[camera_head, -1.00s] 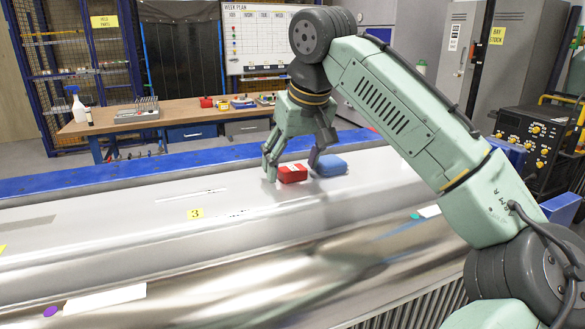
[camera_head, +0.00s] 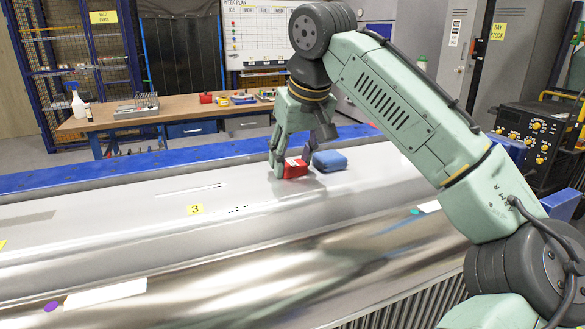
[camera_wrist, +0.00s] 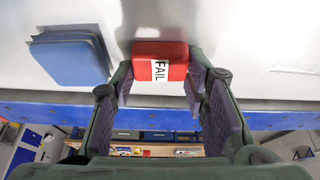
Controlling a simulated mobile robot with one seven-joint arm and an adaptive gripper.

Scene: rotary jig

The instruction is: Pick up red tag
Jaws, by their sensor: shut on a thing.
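The red tag (camera_head: 294,171) is a small red block on the silver surface of the jig. In the wrist view the red tag (camera_wrist: 147,52) shows a white label reading FAIL. My gripper (camera_head: 287,163) is down at the tag with its fingers on either side of it. In the wrist view my gripper (camera_wrist: 158,90) is shut on the tag, between its finger pads. I cannot tell whether the tag is clear of the surface.
A blue block (camera_head: 330,161) lies close to the right of the tag; it also shows in the wrist view (camera_wrist: 70,58). A blue rail (camera_head: 120,168) runs behind the silver surface. A yellow label marked 3 (camera_head: 195,210) is at left.

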